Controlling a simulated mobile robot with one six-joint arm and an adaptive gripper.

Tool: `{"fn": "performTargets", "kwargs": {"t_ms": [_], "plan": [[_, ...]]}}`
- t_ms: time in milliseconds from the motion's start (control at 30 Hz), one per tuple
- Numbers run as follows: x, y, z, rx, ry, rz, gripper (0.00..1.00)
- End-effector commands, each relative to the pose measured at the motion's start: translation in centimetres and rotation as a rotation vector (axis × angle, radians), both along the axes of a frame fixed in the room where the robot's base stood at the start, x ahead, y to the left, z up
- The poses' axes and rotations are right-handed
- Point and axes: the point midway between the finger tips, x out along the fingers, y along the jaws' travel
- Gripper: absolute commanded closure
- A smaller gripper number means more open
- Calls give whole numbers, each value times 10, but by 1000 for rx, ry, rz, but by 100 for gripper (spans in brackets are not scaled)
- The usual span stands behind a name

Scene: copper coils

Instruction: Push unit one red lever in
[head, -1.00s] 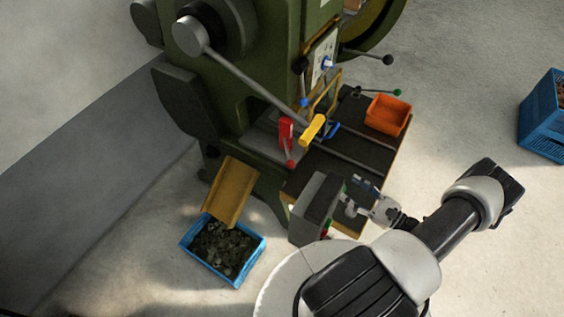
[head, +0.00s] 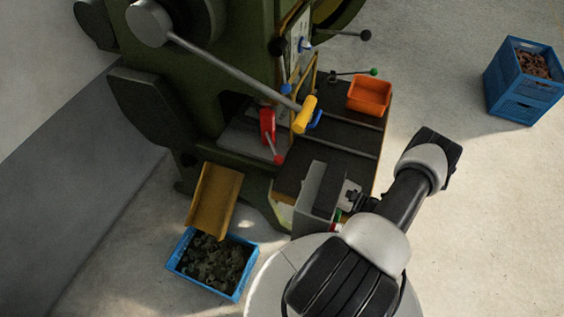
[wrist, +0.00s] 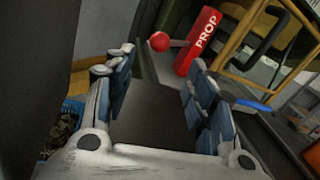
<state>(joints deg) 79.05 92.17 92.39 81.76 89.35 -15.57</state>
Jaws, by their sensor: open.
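The red unit (head: 267,125), an upright block with a lever that ends in a red ball (head: 278,159), sits on the press bed in the head view. The wrist view shows the red block (wrist: 198,42) with the word PROP, and the ball (wrist: 159,41) on a short rod to its left. My gripper (wrist: 163,62) is open and empty, with the ball ahead of it between the fingertip lines, apart from it. In the head view my gripper (head: 350,193) is beside a grey box, partly hidden; its fingertips are not clear.
The grey box (head: 322,188) stands close left of my gripper. A yellow handle (head: 304,115) on a long bar hangs right of the red unit. An orange bin (head: 369,95) is on the dark table. A yellow chute (head: 214,198) and a blue crate (head: 183,269) of scrap stand at lower left.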

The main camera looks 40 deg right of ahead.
Motion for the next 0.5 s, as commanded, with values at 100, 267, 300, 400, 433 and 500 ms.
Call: {"fn": "performTargets", "kwargs": {"t_ms": [100,267,300,400,433,500], "plan": [[26,11,-1,1,1,7,50],[60,23,-1,-1,0,6,50],[68,26,-1,-1,0,6,50],[86,32,-1,-1,-1,6,50],[91,33,-1,0,0,5,50],[101,37,-1,0,0,4,50]]}}
